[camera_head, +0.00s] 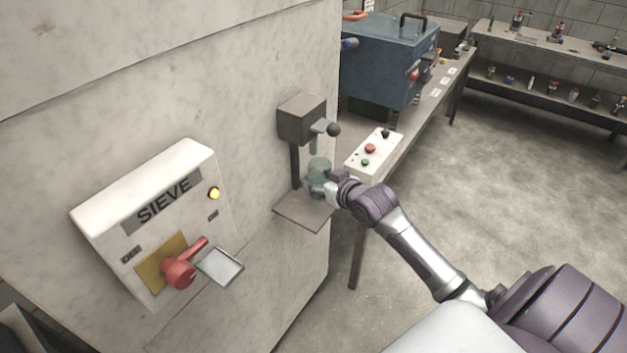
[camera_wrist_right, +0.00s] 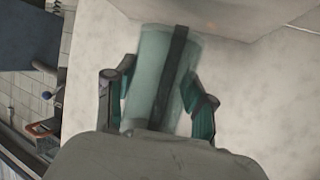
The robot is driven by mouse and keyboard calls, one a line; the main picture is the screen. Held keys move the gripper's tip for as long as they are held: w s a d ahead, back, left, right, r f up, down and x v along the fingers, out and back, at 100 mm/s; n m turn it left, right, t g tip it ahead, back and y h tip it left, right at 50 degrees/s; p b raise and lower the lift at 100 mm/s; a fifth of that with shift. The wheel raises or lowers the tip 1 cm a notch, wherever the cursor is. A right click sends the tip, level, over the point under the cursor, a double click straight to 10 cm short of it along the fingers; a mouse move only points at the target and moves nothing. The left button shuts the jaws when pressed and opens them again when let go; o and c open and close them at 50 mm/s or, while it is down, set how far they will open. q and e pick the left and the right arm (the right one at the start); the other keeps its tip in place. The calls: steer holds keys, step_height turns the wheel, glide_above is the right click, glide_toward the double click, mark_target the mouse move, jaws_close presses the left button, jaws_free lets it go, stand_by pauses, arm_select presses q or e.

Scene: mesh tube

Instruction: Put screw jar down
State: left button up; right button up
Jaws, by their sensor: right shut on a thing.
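The screw jar (camera_head: 319,167) is a translucent, pale green cylinder at the wall-mounted dispenser, under its nozzle and over its small flat shelf (camera_head: 304,212). My right gripper (camera_head: 325,187) is shut on the jar from the right. In the right wrist view the jar (camera_wrist_right: 147,78) lies between the two fingers (camera_wrist_right: 158,105), with a dark strip running along it. I cannot tell whether the jar's base touches the shelf. My left gripper is not in view.
The grey dispenser box (camera_head: 302,118) has a black-knobbed lever (camera_head: 333,130). A sieve panel (camera_head: 160,222) with a red handle (camera_head: 180,272) and metal tray (camera_head: 219,266) is at left. A button box (camera_head: 372,153) and a blue machine (camera_head: 385,62) stand on the bench behind. Open floor lies right.

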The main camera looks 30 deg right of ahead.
steer(key=w, duration=0.2)
steer(key=shift+w+r, duration=0.1)
steer(key=shift+w, duration=0.2)
steer(key=shift+w+f, duration=0.15)
steer(key=shift+f, duration=0.05)
steer(key=shift+f+p, duration=0.5)
steer(key=shift+f, duration=1.15)
steer(key=o, duration=1.2)
steer(key=shift+f, duration=0.1)
steer(key=b+v, duration=0.1)
steer(key=v, duration=1.1)
